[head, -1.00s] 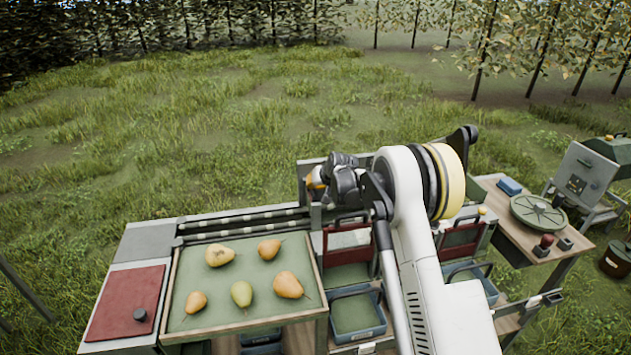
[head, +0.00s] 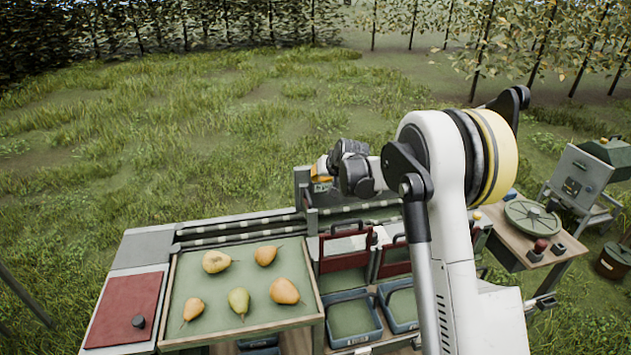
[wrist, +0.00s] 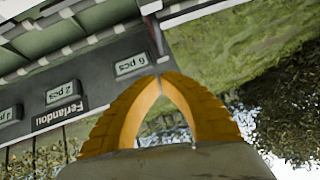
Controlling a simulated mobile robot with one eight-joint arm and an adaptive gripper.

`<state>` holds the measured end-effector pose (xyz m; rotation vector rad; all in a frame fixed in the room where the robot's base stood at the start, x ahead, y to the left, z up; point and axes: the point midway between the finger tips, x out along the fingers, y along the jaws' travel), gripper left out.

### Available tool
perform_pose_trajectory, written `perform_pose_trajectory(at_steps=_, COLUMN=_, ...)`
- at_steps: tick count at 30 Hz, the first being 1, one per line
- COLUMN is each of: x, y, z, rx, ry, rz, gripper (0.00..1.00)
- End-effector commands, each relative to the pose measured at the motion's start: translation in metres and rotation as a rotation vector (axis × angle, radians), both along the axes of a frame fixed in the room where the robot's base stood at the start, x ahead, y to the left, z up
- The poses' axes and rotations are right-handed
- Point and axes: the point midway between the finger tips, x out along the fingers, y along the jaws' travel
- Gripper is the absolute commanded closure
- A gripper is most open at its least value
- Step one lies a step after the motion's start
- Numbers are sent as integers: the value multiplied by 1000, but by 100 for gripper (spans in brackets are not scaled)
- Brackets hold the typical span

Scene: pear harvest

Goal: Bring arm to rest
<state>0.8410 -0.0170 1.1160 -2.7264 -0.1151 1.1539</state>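My gripper (head: 322,168) shows small and partly hidden at the end of my arm, above the back edge of the workbench, right of the pear tray. In the wrist view its two orange fingers (wrist: 160,82) meet at their tips, with nothing between them. My white arm (head: 440,190) is bent, its big joint with the yellow band high at the right. The wrist view also shows a dark panel (wrist: 90,85) with small labels, one reading "6 pcs", beside the fingers.
A green-lined tray (head: 172,318) holds several pears (head: 284,291). Left of it lies a red board (head: 110,310). Blue-rimmed bins (head: 352,318) stand right of the tray. A wooden side table (head: 510,245) with a round lid (head: 533,217) is at the right. Grass behind the bench is open.

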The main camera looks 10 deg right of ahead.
Motion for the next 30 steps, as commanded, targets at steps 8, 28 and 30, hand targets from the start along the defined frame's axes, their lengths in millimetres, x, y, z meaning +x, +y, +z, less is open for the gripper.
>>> perform_pose_trajectory(at_steps=8, x=-25, y=-3, z=23, rx=-4, ry=3, rz=0, gripper=100)
perform_pose_trajectory(at_steps=28, x=-328, y=23, z=69, rx=-126, ry=101, rz=15, gripper=100)
perform_pose_trajectory(at_steps=30, x=-364, y=23, z=56, rx=-140, ry=111, rz=15, gripper=100)
